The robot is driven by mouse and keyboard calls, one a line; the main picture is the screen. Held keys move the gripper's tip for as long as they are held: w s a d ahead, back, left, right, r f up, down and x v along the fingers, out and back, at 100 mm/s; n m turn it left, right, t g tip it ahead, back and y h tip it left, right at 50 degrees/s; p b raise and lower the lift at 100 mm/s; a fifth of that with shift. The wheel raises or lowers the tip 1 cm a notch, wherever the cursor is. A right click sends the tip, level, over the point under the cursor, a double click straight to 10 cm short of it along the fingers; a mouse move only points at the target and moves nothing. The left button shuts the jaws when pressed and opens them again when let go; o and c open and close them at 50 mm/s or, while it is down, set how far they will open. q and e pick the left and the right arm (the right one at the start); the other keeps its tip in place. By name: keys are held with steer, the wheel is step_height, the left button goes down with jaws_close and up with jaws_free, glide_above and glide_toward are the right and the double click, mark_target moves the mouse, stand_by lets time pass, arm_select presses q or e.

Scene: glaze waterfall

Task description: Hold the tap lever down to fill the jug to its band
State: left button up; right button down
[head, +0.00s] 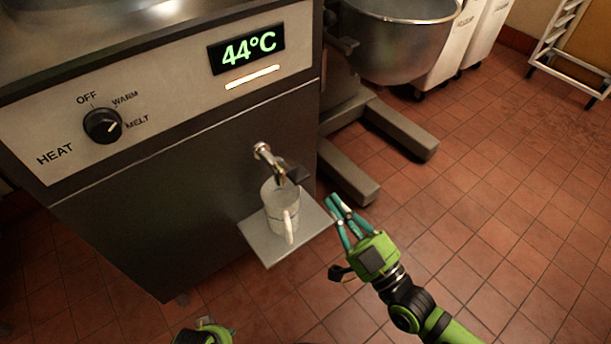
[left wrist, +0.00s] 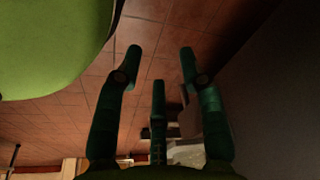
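The jug (head: 281,212), pale and see-through with a white handle, stands upright on the small shelf (head: 268,248) under the tap (head: 268,160). The dark tap lever (head: 295,173) sticks out to the right above the jug's rim. The jug's band and fill level are too small to tell. My right gripper (head: 341,210) is to the right of the shelf, apart from jug and lever, its teal fingers spread and empty. My left gripper shows only in part at the bottom edge of the head view; in the left wrist view its fingers (left wrist: 160,65) are apart with nothing between them.
The tap sits on a dark machine front with a heat knob (head: 102,125) and a display (head: 246,49) reading 44°C. A mixer with a steel bowl (head: 393,40) and floor legs (head: 400,130) stands behind to the right.

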stand_by(0.3)
step_height(320, 180, up, 4)
steer(key=f, duration=0.1)
glide_above(305, 178)
steer(key=f+b, duration=0.1)
steer(key=s+f, duration=0.1)
steer(key=f, duration=0.1)
steer(key=shift+b, duration=0.35)
arm_select(q)
steer(key=shift+w+d+r, duration=0.1)
steer(key=shift+w+r, duration=0.15)
steer(key=shift+r, duration=0.55)
steer(key=shift+w+a+r, duration=0.1)
steer(key=shift+w+r, duration=0.15)
steer(key=shift+r, duration=0.5)
steer(key=shift+w+d+r, duration=0.1)
steer(key=shift+w+r, duration=0.15)
steer(key=shift+r, duration=0.55)
arm_select(e)
steer(key=shift+f, duration=0.35)
steer(key=shift+f, duration=0.1)
